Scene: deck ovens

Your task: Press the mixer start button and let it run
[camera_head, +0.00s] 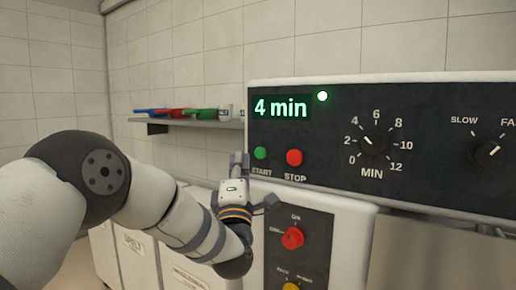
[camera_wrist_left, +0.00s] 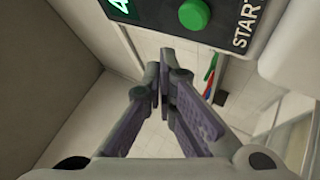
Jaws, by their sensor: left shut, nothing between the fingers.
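The mixer control panel (camera_head: 400,140) fills the right of the head view. Its green START button (camera_head: 260,153) sits left of the red STOP button (camera_head: 294,157). My left gripper (camera_head: 238,158) is shut and empty, just left of the START button. In the left wrist view the fingertips (camera_wrist_left: 163,80) are together, below and apart from the START button (camera_wrist_left: 194,14). My right gripper is not in view.
A time dial (camera_head: 373,143) and a slow-fast dial (camera_head: 487,152) are on the panel. A lower box has a red knob (camera_head: 292,238). A wall shelf (camera_head: 190,122) holds coloured utensils. White labelled bins (camera_head: 135,255) stand below it.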

